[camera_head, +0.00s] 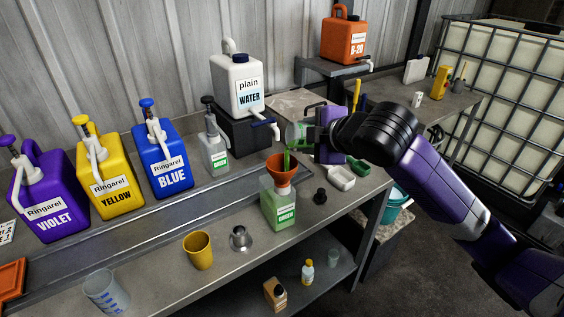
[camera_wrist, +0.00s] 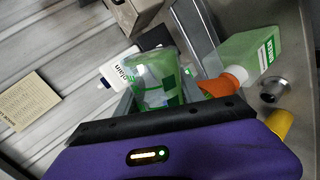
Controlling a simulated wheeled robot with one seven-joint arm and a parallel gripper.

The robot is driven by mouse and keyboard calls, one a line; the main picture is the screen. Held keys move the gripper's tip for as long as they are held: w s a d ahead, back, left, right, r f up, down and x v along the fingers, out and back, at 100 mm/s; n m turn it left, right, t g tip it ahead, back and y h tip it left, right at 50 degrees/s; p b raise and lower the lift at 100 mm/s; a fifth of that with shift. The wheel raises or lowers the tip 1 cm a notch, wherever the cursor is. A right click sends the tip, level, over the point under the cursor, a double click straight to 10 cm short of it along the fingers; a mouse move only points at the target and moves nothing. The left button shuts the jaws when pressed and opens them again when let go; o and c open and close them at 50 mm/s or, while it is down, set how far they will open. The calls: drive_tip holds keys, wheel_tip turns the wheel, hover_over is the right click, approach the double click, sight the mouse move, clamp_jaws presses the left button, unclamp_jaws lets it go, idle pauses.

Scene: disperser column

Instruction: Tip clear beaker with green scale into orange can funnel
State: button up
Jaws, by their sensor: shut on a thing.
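My gripper (camera_head: 317,132) is shut on the clear beaker (camera_head: 296,134), which has green markings and green liquid inside. The beaker is tipped to the left, its mouth above the orange funnel (camera_head: 279,163). A green stream (camera_head: 286,161) runs from the beaker down to the funnel. The funnel sits upright in the neck of a translucent container labelled GREEN (camera_head: 277,207), which holds green liquid. In the wrist view the beaker (camera_wrist: 155,82) is in front of my gripper, beside the funnel (camera_wrist: 220,85) and the container (camera_wrist: 245,57). The fingertips are mostly hidden.
A black cap (camera_head: 320,197), a metal piece (camera_head: 240,239) and a yellow cup (camera_head: 198,250) stand on the bench near the container. A white scoop (camera_head: 341,178) lies to its right. The plain water canister (camera_head: 238,88) stands behind. Violet, yellow and blue canisters line the left.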

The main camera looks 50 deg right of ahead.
drive_tip(key=shift+w+a+r, duration=0.1)
drive_tip(key=shift+a+r, duration=0.05)
drive_tip(key=shift+a, duration=0.05)
drive_tip(key=shift+a+f+n+g+h+b, duration=0.1)
drive_tip(key=shift+f+n+g+h+b, duration=0.35)
drive_tip(key=shift+n+b, duration=0.25)
idle(0.6)
drive_tip(key=shift+w+a+r+n+g+h, duration=0.2)
drive_tip(key=shift+r+n+g+h, duration=0.15)
drive_tip(key=shift+r+n+h, duration=0.4)
idle(1.0)
drive_tip(key=shift+w+a+r+n+g+h+b, duration=0.15)
drive_tip(key=shift+a+r+n+g+h+b, duration=0.1)
drive_tip(key=shift+n+h, duration=0.3)
drive_tip(key=shift+w+a+r+n+g+h+b, duration=0.15)
drive_tip(key=shift+a+r+n+h, duration=0.1)
drive_tip(key=shift+n+h, duration=0.25)
idle(2.2)
